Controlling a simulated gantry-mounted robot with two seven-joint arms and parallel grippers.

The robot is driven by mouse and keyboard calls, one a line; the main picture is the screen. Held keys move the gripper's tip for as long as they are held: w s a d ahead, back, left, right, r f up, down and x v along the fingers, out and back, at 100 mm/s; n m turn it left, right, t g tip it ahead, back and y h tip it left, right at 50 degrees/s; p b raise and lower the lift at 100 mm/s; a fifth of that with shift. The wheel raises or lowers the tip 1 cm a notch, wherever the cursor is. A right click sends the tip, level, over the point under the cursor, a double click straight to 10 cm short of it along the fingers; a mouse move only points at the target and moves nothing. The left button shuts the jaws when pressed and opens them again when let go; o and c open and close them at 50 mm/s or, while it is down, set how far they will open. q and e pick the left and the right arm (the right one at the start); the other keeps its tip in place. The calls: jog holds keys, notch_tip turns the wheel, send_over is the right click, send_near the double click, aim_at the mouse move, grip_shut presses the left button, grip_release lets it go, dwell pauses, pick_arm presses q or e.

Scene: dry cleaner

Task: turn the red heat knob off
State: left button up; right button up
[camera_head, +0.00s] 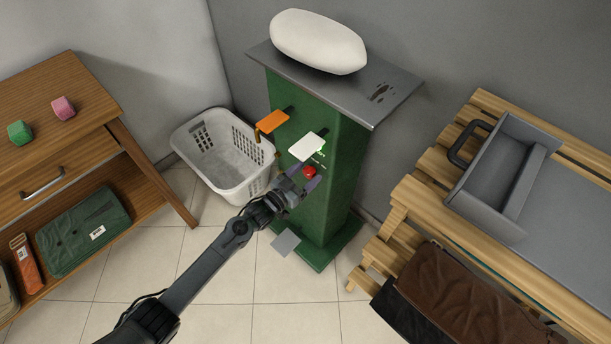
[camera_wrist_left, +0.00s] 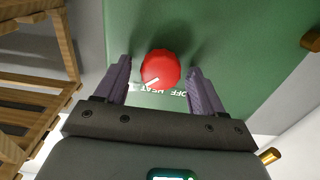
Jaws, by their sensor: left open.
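The red heat knob (camera_head: 309,172) is on the front of the green press column (camera_head: 341,165), below a white plate. In the left wrist view the knob (camera_wrist_left: 161,66) shows a white pointer mark aimed down-left, towards lettering that seems to read HEAT. The word OFF is printed to the right of that, upside down in this view. My left gripper (camera_head: 303,184) is open at the knob in the head view. In the left wrist view its two purple fingers (camera_wrist_left: 159,78) stand on either side of the knob, with gaps showing. My right gripper is not in view.
An orange plate (camera_head: 272,121) and a white plate (camera_head: 307,147) stick out from the column above the knob. A white basket (camera_head: 233,190) stands left of it. A slatted wooden bench (camera_head: 412,200) with a grey tray is at right, and a wooden table (camera_head: 60,85) at left.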

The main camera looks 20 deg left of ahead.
pick_arm(q)
jog(key=c, duration=1)
jog(key=shift+c, duration=0.2)
